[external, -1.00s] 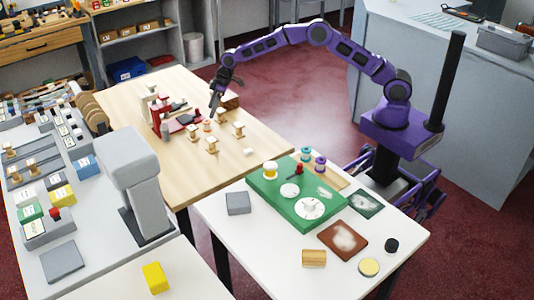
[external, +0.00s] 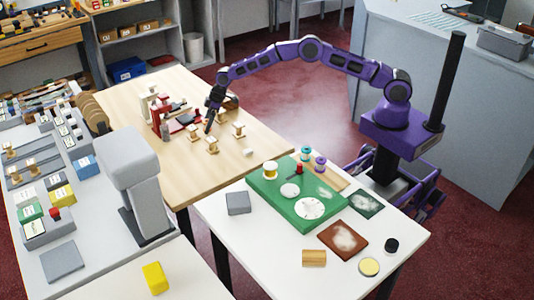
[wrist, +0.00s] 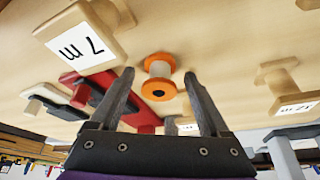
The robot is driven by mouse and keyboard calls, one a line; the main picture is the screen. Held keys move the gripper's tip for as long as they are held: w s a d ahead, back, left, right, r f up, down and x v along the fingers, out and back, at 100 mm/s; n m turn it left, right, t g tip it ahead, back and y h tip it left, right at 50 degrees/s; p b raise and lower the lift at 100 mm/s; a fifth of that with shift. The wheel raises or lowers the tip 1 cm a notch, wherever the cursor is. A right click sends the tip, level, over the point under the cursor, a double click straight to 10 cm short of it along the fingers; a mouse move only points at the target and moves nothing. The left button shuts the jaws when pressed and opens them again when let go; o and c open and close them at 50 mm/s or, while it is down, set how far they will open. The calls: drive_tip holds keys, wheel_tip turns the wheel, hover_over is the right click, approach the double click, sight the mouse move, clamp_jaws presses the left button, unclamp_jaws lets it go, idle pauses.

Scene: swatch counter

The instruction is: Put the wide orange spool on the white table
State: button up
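The orange spool (wrist: 159,77) has orange flanges and a pale wound middle. In the wrist view it stands on the wooden table (external: 240,158), beyond and between my fingertips, touching neither. My gripper (external: 210,126) is open and points down at the group of spools; in the wrist view its two dark fingers (wrist: 158,88) are spread apart. In the external view I cannot pick out the orange spool; the gripper seems to cover it. The white table (external: 275,262) is at the front right.
Tagged wooden spools stand close by, one reading 7 m (wrist: 80,38) and another (wrist: 290,90). A red and black device (external: 175,122) is just left of the gripper. The white table holds a green board (external: 262,193), a grey block (external: 238,203) and a brown patch (external: 343,240); its front left is clear.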

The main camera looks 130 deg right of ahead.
sight(207, 121)
clamp_jaws()
wheel_tip(207, 121, up, 10)
drive_tip(key=shift+f, duration=0.1)
drive_tip(key=shift+w+a+r, duration=0.2)
drive_tip(key=shift+a, duration=0.1)
drive_tip(key=w+a+r+n+y, duration=0.1)
drive_tip(key=w+a+r, duration=0.1)
drive_tip(key=a, duration=1.2)
drive_tip(key=w+a+r+n, duration=0.2)
drive_tip(key=a, duration=1.2)
drive_tip(key=s+a, duration=0.4)
drive_tip(key=a, duration=0.3)
drive_tip(key=s+a+n, duration=0.1)
drive_tip(key=s+a, duration=0.4)
drive_tip(key=a, duration=0.3)
drive_tip(key=s+a+n+y, duration=0.1)
drive_tip(key=s+a, duration=0.4)
drive_tip(key=a, duration=0.3)
drive_tip(key=shift+s+a+f+t, duration=0.15)
drive_tip(key=shift+s+f+t, duration=0.05)
drive_tip(key=shift+f+t, duration=0.1)
